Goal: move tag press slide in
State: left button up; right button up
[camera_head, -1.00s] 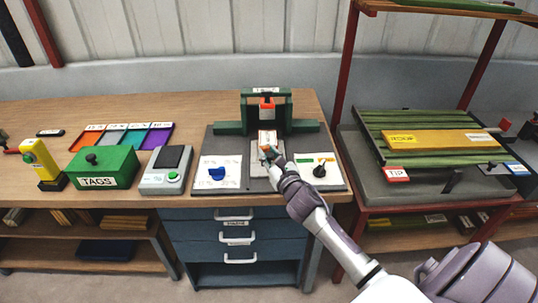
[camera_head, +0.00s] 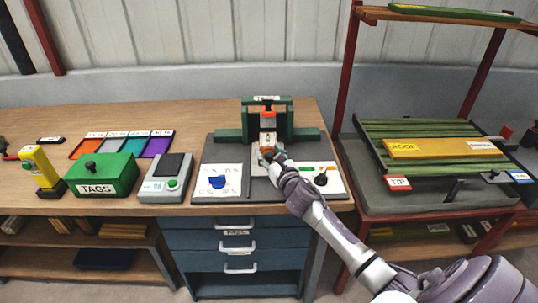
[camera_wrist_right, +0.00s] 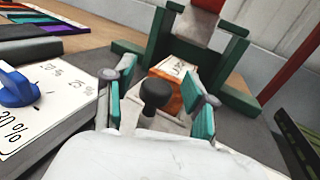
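The tag press (camera_head: 290,117) is a dark green frame at the back of a dark grey base on the bench. Its slide (camera_wrist_right: 141,119) is pale, with an orange block (camera_wrist_right: 168,92) and a white lettered tag (camera_wrist_right: 175,70) in front of the press opening. A black knob (camera_wrist_right: 156,93) stands at the slide's near end. My right gripper (camera_head: 266,156) is at this end. In the wrist view its teal-padded fingers (camera_wrist_right: 160,104) stand apart on either side of the knob, with gaps showing. My left gripper is out of view.
A blue dial (camera_head: 218,182) on a white panel lies left of the slide; a black dial (camera_head: 321,180) lies right. The green TAGS box (camera_head: 118,173), a grey device (camera_head: 160,187) and coloured trays (camera_head: 112,147) stand further left. A red-framed rack (camera_head: 350,90) rises at right.

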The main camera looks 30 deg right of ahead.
jog(key=s, duration=0.4)
jog(key=s+a, duration=0.1)
jog(key=s, duration=0.3)
jog(key=s+a, duration=0.1)
jog(key=s, duration=0.3)
dwell(0.4)
